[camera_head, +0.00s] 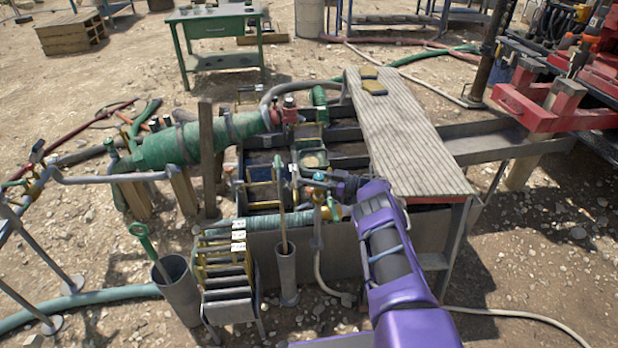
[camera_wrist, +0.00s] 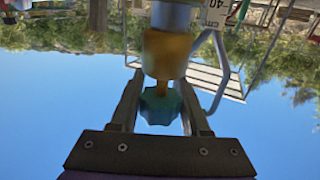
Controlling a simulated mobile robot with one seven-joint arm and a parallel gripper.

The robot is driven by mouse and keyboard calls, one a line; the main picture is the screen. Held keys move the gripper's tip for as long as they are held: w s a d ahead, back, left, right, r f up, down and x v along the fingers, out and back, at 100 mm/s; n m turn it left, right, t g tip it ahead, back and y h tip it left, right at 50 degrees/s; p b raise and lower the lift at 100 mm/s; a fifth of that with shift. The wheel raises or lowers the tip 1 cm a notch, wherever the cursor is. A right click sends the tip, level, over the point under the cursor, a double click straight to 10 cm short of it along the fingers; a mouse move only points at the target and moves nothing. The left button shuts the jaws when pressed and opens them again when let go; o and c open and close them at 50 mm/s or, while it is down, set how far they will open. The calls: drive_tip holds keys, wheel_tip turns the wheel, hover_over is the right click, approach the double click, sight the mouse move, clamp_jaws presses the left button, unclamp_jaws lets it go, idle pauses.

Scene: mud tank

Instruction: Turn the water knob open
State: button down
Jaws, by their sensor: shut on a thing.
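The water knob (camera_wrist: 160,108) is a teal, faceted knob below a brass valve body (camera_wrist: 166,54) in the wrist view. My gripper (camera_wrist: 160,88) has one grey finger on each side of the knob and is shut on it. In the head view my purple arm reaches in from the lower right, and my gripper (camera_head: 318,182) is at the top of a thin standpipe (camera_head: 318,228) in front of the tank. The knob is small there and partly hidden by my gripper.
The mud tank (camera_head: 345,245) stands behind the standpipe, with a ribbed board (camera_head: 405,130) over its right side. A rack of yellow-edged plates (camera_head: 225,275) and grey cylinders (camera_head: 178,290) stand at left. A pale hose (camera_head: 510,313) lies on the stony ground at right.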

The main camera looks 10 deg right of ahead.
drive_tip(key=shift+c, duration=1.9)
unclamp_jaws()
drive_tip(key=v, duration=1.7)
drive_tip(key=shift+s+d+r, duration=0.1)
drive_tip(key=shift+d, duration=0.05)
